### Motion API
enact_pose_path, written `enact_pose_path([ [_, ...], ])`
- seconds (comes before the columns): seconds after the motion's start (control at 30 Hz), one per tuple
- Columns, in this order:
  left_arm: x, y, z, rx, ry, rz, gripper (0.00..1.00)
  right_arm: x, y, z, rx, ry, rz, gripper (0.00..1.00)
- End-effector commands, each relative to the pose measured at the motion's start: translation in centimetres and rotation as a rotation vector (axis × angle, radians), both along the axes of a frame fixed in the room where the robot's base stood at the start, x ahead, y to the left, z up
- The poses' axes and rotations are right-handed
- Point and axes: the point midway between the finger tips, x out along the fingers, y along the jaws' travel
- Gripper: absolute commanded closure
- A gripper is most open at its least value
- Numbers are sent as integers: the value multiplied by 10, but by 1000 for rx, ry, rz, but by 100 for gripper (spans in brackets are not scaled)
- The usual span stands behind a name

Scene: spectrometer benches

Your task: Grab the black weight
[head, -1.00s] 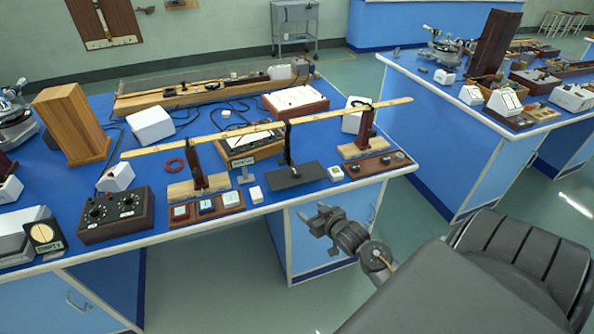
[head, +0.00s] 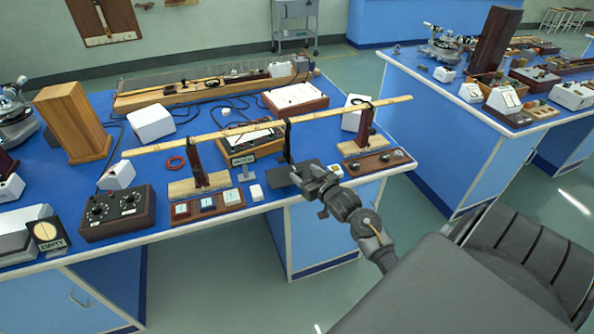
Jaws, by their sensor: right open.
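A long wooden beam (head: 225,133) lies across wooden posts on the blue bench, with a dark upright stand at its middle. A black base plate (head: 283,176) lies under that stand. A brown tray (head: 362,168) at the right holds small dark round pieces, one of them a dark piece (head: 384,157). I cannot tell for certain which piece is the black weight. My right gripper (head: 305,174) is open, over the right part of the base plate near the bench's front edge, and hides part of the plate. I cannot tell whether it touches anything. My left gripper is out of view.
The post (head: 366,127) stands behind the brown tray. The floor in front is clear.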

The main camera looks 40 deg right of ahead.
Motion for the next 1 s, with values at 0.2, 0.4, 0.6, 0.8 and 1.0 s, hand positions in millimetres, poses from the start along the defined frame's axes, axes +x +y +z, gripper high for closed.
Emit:
enact_pose_path([
  [0.2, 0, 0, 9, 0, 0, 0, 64, 25, 1, -7, 2, 1, 1, 40],
  [0.4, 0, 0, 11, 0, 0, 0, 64, 47, -2, -13, 0, -1, -1, 40],
  [0.6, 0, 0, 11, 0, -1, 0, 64, 49, -2, -15, -1, 0, 0, 40],
  [0.8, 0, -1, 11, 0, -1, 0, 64, 49, -2, -15, -1, 0, 0, 56],
  [1.0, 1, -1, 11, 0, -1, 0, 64, 49, -2, -15, -1, 0, 0, 83],
])
